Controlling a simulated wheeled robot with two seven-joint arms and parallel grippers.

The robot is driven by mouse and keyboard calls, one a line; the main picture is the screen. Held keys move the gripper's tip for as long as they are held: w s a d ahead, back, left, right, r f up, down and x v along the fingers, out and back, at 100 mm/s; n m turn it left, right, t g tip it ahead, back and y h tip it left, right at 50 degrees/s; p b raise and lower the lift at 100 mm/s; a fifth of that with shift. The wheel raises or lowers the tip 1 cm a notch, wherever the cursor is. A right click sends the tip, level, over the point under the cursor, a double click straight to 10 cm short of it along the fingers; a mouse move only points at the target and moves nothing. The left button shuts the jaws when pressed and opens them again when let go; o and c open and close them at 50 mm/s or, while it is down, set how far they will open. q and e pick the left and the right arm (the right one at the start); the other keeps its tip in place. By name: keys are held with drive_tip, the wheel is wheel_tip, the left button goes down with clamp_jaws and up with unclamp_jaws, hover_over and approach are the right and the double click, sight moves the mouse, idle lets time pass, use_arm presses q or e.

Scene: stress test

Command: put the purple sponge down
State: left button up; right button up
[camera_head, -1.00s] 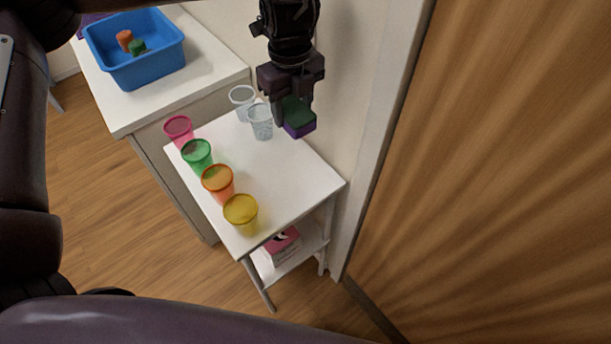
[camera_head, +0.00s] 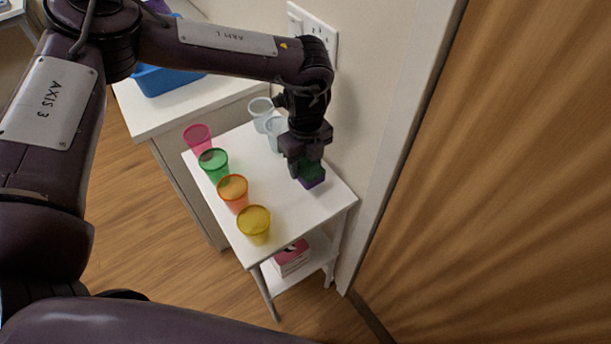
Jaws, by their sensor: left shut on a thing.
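The purple sponge (camera_head: 314,184) has a dark green top layer and a purple lower layer. My left gripper (camera_head: 306,171) points down and is shut on the sponge, over the right side of the small white table (camera_head: 289,208). The sponge is at or just above the tabletop; I cannot tell whether it touches. The fingers hide part of it. My right gripper is not in view.
Pink (camera_head: 198,139), green (camera_head: 214,164), orange (camera_head: 233,192) and yellow (camera_head: 254,224) cups line the table's left edge. Clear cups (camera_head: 276,132) stand behind my gripper. A blue bin (camera_head: 168,80) sits on the counter. The table's front right is clear. A wall borders the right.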

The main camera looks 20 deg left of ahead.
sight(306, 172)
use_arm(q)
wheel_tip(306, 172, down, 4)
drive_tip(key=shift+r, duration=0.25)
wheel_tip(306, 172, down, 2)
drive_tip(key=shift+f+p, duration=0.15)
drive_tip(key=shift+p, duration=0.45)
drive_tip(key=shift+f, duration=0.35)
drive_tip(key=o, duration=0.9)
